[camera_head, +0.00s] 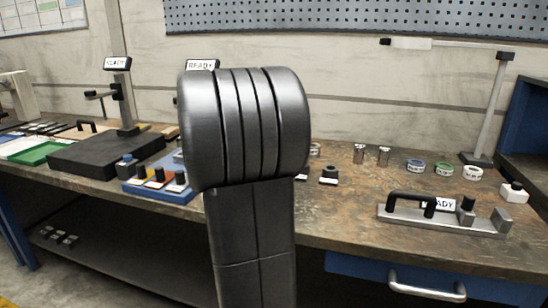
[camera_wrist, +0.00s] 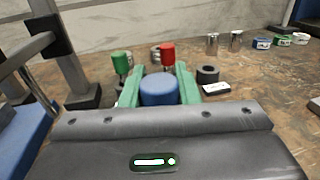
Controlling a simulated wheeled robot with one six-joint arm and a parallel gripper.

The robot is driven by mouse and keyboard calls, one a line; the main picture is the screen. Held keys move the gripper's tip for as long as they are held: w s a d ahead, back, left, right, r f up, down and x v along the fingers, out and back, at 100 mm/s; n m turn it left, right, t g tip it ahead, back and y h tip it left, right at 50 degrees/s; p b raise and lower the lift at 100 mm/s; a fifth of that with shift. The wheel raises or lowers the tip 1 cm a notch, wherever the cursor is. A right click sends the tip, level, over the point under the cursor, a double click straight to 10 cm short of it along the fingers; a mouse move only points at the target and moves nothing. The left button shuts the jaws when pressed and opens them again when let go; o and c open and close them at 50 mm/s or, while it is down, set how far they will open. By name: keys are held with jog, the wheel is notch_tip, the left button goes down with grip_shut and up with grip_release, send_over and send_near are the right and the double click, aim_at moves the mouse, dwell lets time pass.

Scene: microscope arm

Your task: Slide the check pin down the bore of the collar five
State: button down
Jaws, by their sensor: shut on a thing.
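My gripper (camera_wrist: 158,80) shows in the wrist view with two green fingers. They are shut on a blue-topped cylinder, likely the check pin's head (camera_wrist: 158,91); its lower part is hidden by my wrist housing. A dark collar with a bore (camera_wrist: 208,74) stands on the bench just right of and beyond the fingers, with a white label plate (camera_wrist: 215,89) before it. A dark collar (camera_head: 328,174) also shows in the head view, right of my arm. No number is readable, so I cannot tell which is collar five. My arm hides the gripper in the head view.
A green-topped piece (camera_wrist: 121,64) and a red-topped piece (camera_wrist: 168,54) stand beyond my fingers. Two metal cylinders (camera_head: 359,153) and coloured rings (camera_head: 443,168) stand at right. A handled metal fixture (camera_head: 440,214) lies near the front edge. A dark stand (camera_wrist: 80,90) rises at left.

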jog(key=shift+f+b, duration=1.85)
jog(key=shift+b, duration=0.25)
jog(key=c, duration=1)
grip_release()
jog(key=shift+s, duration=0.1)
jog(key=v, duration=1.3)
jog(key=shift+s+a+p, duration=0.25)
jog(key=shift+p, duration=0.05)
jog(key=x, duration=1.4)
jog(key=shift+s, duration=0.1)
jog(key=shift+r, duration=0.15)
